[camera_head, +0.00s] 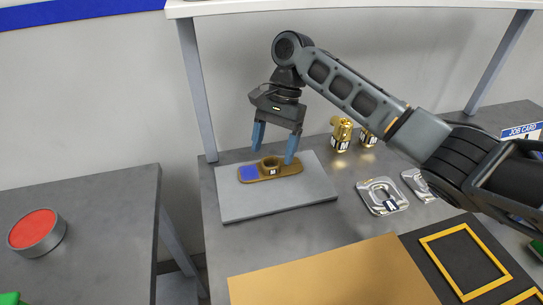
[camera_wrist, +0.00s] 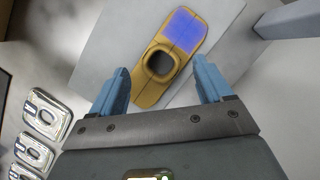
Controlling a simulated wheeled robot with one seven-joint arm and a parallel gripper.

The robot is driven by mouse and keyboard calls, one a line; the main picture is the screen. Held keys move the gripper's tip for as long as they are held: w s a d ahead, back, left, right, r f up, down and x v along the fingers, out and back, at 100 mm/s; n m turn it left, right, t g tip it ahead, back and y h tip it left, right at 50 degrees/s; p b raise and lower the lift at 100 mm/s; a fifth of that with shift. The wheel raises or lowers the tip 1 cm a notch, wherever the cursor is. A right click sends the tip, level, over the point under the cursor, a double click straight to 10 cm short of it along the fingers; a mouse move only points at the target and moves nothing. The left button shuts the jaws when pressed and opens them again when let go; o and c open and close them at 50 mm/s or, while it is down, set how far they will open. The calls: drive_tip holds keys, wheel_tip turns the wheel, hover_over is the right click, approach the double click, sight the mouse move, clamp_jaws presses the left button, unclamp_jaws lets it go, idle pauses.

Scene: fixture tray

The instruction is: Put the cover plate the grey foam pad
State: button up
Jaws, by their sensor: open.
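The cover plate (camera_head: 285,172) looks to be the oblong bronze piece with a raised round hole, a blue patch at one end and an M label. It lies flat on the grey foam pad (camera_head: 290,200). My gripper (camera_head: 273,153) is open just above the plate, pointing down. In the wrist view, the plate (camera_wrist: 183,48) runs diagonally between and beyond my fingertips (camera_wrist: 162,75), with its hole between them. I cannot tell whether a finger touches the plate.
Silver plates with openings (camera_head: 382,196) lie right of the pad, and brass fittings (camera_head: 341,133) stand behind them. A tan board (camera_head: 330,275) and a black panel with yellow frames (camera_head: 465,262) are in front. A red button (camera_head: 34,230) is on the separate left table.

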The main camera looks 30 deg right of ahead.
drive_tip(key=v, duration=0.4)
drive_tip(key=shift+w+d+r, duration=0.1)
drive_tip(key=shift+d+r, duration=0.05)
drive_tip(key=shift+r, duration=0.2)
idle(1.2)
